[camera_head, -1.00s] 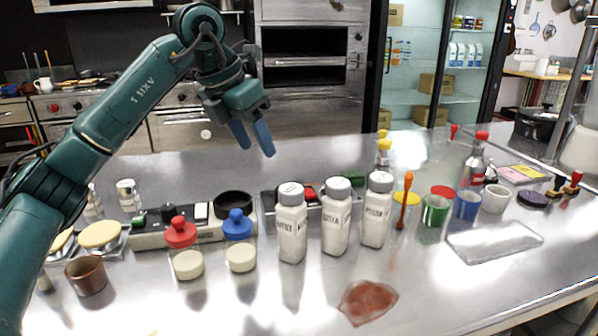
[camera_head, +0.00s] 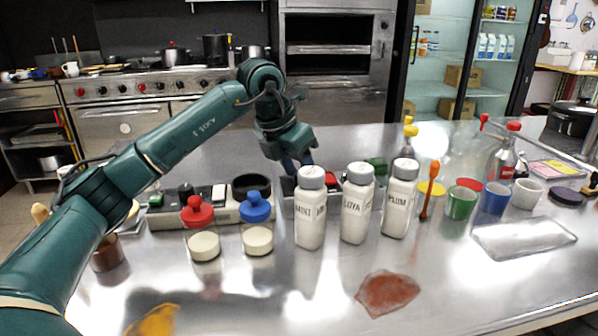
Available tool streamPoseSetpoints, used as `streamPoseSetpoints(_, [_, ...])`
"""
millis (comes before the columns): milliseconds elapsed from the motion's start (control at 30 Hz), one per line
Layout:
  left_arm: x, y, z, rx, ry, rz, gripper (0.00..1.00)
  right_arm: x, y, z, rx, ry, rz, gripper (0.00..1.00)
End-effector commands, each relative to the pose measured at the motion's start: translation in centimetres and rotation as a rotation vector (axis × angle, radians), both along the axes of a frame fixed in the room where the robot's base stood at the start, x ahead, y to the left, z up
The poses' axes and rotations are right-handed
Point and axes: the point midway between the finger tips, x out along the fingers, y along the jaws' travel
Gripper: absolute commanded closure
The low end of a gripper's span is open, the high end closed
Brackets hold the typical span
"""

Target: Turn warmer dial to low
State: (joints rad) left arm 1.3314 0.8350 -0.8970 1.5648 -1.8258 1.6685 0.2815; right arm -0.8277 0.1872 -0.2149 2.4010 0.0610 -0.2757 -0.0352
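A low light-coloured panel unit (camera_head: 168,217) lies on the counter at left centre. It carries a green button (camera_head: 155,200), a small black knob (camera_head: 186,190), a white rocker switch (camera_head: 218,195) and a large black ring (camera_head: 251,186). A second low unit shows partly behind the white bottles, with a red part (camera_head: 330,180) and a green part (camera_head: 377,165). I cannot tell which part is the warmer dial; no low mark is readable. Contact and finger gap are unclear. My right gripper is not in view.
Three white labelled bottles (camera_head: 310,220) stand in front of the second unit. Red-topped (camera_head: 197,212) and blue-topped (camera_head: 256,208) items stand left of them. Cups, including a green one (camera_head: 461,203), and a clear tray (camera_head: 500,238) are at right. The counter behind the gripper is clear.

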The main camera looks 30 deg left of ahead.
Motion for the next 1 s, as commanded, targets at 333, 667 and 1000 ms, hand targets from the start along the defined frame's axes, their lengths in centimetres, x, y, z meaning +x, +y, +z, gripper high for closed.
streamPoseSetpoints(333, [0.17,-0.07,-0.43,0.0,0.0,0.0,0.51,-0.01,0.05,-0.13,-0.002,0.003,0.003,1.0])
streamPoseSetpoints(667, [0.15,-0.06,-0.4,0.0,0.0,0.001,0.77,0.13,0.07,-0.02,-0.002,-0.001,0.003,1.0])
streamPoseSetpoints(1000, [0.15,-0.06,-0.37,-0.001,0.0,-0.003,0.96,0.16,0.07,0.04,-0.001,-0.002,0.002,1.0])
